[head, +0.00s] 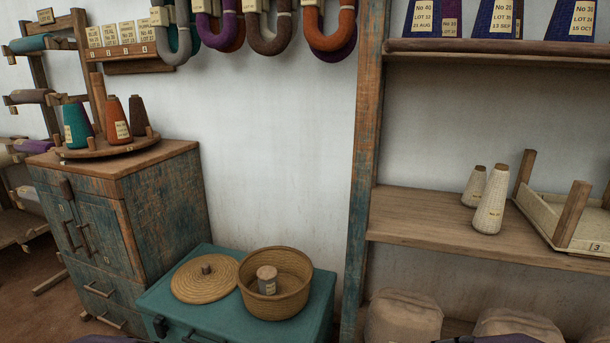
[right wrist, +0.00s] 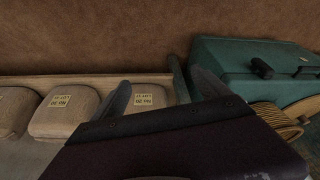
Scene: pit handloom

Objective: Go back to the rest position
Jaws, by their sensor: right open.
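My right gripper (right wrist: 160,88) shows in the right wrist view. Its two grey fingers stand well apart with nothing between them. Beyond the fingers are pale cloth bundles with labels and a wooden edge. Only dark slivers of my arms show at the bottom edge of the head view. My left gripper is not in view.
A teal chest (head: 190,290) carries an open round basket (head: 268,307) with a small spool (head: 267,280) inside, and a woven lid (head: 205,278). A worn cabinet (head: 165,215) stands at left. A wooden shelf (head: 415,220) at right holds two pale cones (head: 490,205) and a tray (head: 575,235).

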